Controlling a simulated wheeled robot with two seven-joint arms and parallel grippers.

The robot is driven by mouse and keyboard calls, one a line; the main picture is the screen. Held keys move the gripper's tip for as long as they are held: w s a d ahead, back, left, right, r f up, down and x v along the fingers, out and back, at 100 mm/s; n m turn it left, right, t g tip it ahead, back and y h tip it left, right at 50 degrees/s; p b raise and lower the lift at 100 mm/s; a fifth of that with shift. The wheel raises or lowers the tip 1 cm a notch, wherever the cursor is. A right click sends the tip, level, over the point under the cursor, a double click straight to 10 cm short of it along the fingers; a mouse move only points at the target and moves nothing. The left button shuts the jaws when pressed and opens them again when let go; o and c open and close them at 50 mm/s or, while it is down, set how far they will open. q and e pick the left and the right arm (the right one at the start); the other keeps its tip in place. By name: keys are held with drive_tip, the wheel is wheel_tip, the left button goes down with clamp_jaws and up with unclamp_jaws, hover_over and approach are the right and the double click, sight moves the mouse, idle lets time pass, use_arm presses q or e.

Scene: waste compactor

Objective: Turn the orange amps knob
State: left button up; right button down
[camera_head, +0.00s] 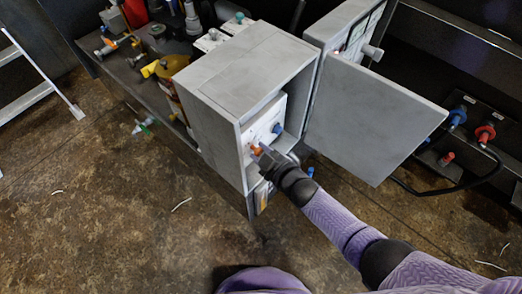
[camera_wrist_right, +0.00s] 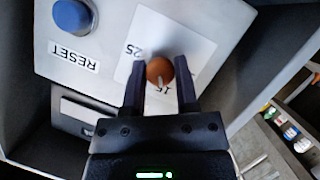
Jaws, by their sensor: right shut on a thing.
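The orange amps knob (camera_wrist_right: 160,70) is on a white panel inside a grey cabinet; printed numbers, one reading 25, show around it. In the head view the knob (camera_head: 257,149) is a small orange spot at the end of my right arm. My right gripper (camera_wrist_right: 160,82) has one finger on each side of the knob and is shut on it. In the head view my right gripper (camera_head: 264,157) reaches into the cabinet from the lower right, hiding part of the panel. My left gripper is not in view.
The grey cabinet (camera_head: 235,75) has its door (camera_head: 368,115) swung open to the right, close to my right arm. A blue RESET button (camera_wrist_right: 72,16) sits beside the knob. Valves and a yellow part (camera_head: 150,69) stand at the left. The brown floor (camera_head: 110,220) is mostly clear.

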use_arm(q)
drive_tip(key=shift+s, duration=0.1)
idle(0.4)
use_arm(e)
drive_tip(key=shift+c, duration=1.9)
unclamp_jaws()
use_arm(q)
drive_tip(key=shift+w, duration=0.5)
